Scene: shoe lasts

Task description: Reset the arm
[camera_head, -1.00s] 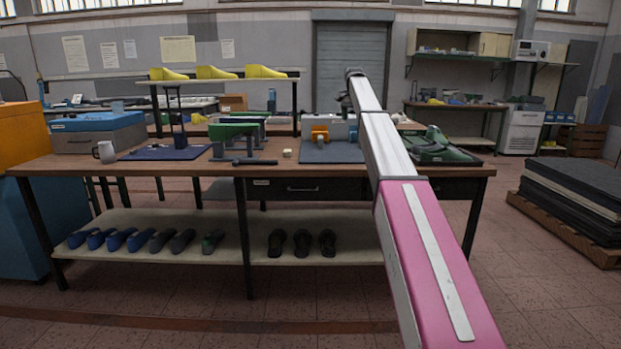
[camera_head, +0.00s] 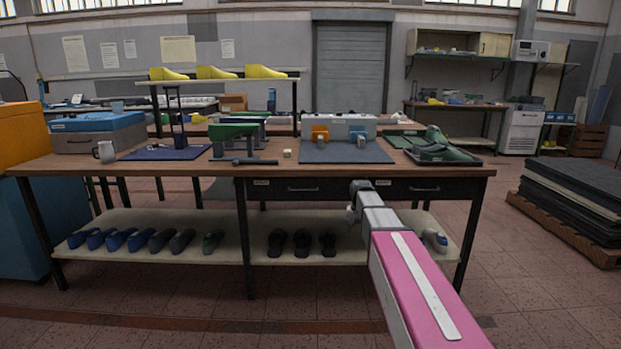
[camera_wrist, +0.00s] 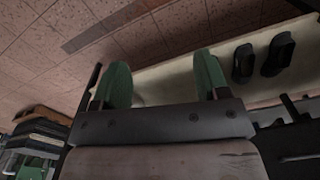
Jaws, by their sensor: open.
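My arm reaches forward on the right of the head view and is lowered in front of the workbench (camera_head: 200,171). My gripper itself is hidden behind the arm there. In the wrist view my gripper (camera_wrist: 162,80) shows two green fingers set wide apart. Nothing is held between them. Beyond the fingers are the pale lower shelf (camera_wrist: 165,78) and the tiled floor.
Dark shoe lasts (camera_head: 301,243) and several blue and grey ones (camera_head: 117,239) stand on the lower shelf. A blue and white item (camera_head: 434,239) sits at its right. The benchtop holds a green tray (camera_head: 428,146) and a mug (camera_head: 104,152). Dark stacked sheets (camera_head: 575,200) stand right.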

